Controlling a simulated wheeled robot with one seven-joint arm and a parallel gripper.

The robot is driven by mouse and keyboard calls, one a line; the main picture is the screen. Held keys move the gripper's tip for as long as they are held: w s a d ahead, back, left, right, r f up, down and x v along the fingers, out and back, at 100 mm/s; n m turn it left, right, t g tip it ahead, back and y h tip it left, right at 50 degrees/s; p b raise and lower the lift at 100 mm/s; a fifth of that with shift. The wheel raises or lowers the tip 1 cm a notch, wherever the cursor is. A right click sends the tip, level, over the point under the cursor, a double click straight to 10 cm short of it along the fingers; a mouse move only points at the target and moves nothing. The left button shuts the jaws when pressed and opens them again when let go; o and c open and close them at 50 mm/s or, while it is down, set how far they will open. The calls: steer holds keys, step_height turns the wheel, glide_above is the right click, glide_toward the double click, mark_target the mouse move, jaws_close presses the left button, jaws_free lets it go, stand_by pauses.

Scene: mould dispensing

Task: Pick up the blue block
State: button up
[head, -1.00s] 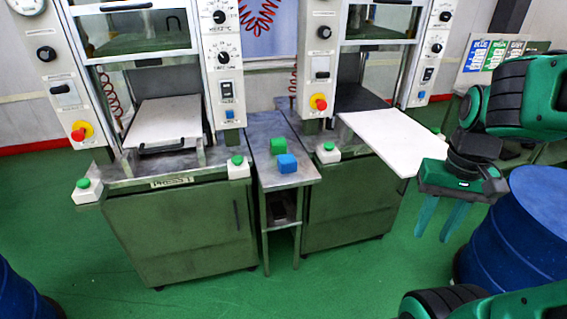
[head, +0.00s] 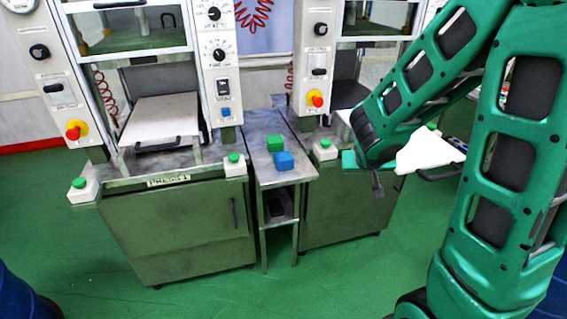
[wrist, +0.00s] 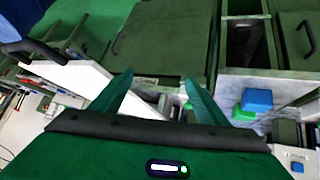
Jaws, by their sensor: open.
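The blue block (head: 285,162) sits on the narrow metal stand (head: 270,178) between the two presses, just in front of the green block (head: 275,143). The blue block also shows in the wrist view (wrist: 257,99), right of my gripper's fingers, with the green block (wrist: 243,114) partly hidden behind it. My gripper (wrist: 158,95) has its two green fingers spread apart with nothing held between them. In the head view my gripper is to the right of the blocks, mostly hidden by my arm, and apart from them.
A white plate (head: 430,152) with a black handle sticks out from the right press, close to my arm; it also shows in the wrist view (wrist: 85,75). The left press has a similar plate (head: 160,121). Green-button boxes (head: 325,150) flank the stand. Blue drums stand at the edges.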

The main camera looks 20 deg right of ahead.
steer(key=w+a+f+n+t+y, duration=0.1)
steer(key=w+a+f+n+t, duration=0.15)
steer(key=w+a, duration=0.35)
steer(key=n+t+y, duration=0.2)
steer(key=t+y, duration=0.2)
glide_toward(284, 159)
step_height(284, 159, down, 2)
steer(key=w, duration=0.2)
steer(key=shift+g, duration=0.25)
steer(key=x, duration=1)
steer(key=shift+w+d+r, duration=0.15)
steer(key=shift+d+r, duration=0.1)
steer(key=shift+c, duration=0.3)
steer(key=c, duration=1.5)
jaws_close()
steer(key=shift+r, duration=0.15)
